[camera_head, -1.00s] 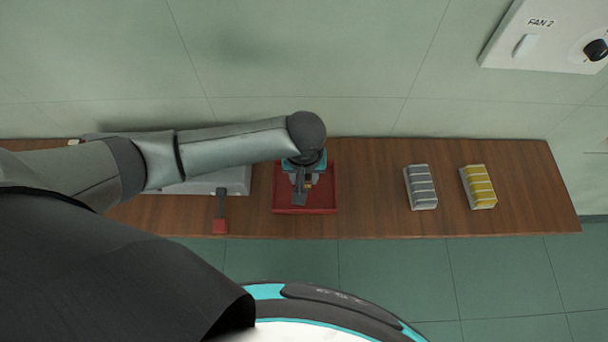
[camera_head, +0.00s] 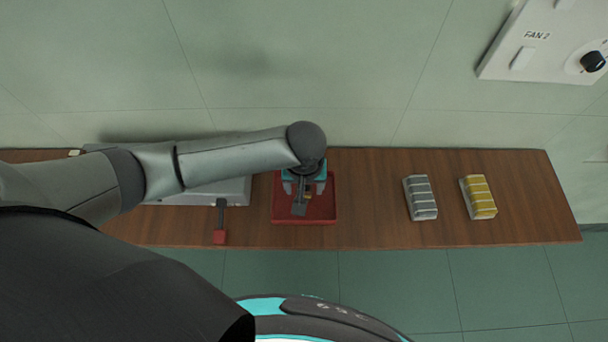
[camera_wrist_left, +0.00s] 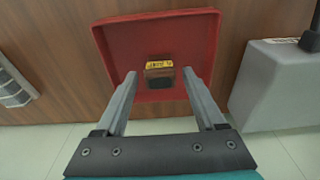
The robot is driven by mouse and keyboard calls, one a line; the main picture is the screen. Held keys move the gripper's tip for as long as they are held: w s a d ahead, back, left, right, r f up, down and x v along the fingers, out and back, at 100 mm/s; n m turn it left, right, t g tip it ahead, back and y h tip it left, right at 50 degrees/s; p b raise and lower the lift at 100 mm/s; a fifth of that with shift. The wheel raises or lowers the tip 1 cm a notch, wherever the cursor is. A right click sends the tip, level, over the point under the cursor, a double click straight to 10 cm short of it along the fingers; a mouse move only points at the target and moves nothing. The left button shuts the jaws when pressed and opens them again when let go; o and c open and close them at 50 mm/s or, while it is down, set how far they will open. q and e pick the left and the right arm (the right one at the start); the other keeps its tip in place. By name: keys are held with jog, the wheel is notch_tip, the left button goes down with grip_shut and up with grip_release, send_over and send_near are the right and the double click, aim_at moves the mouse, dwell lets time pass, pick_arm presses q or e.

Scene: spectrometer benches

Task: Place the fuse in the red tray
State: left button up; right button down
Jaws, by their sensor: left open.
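The red tray (camera_head: 324,212) lies on the wooden bench below my left gripper; it also shows in the left wrist view (camera_wrist_left: 170,35). The fuse (camera_wrist_left: 159,72), a small block with a yellow labelled top and a dark lower end, is in the tray area between my left fingers. My left gripper (camera_wrist_left: 158,82) is open, with a gap on each side of the fuse. In the head view the left gripper (camera_head: 302,198) hangs over the tray and largely hides the fuse. My right gripper is not in view.
A grey box (camera_wrist_left: 281,82) with a red-tipped lever (camera_head: 220,236) stands left of the tray in the head view. A grey ribbed block (camera_head: 420,198) and a yellow ribbed block (camera_head: 478,197) lie to the right. Bare bench (camera_head: 370,195) separates them from the tray.

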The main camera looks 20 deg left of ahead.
pick_arm(q)
notch_tip(320, 180, up, 12)
jog(key=s+p, duration=0.1)
jog(key=shift+s+d+f+p, duration=0.15)
jog(key=shift+f+p, duration=0.1)
jog(key=shift+p, duration=0.1)
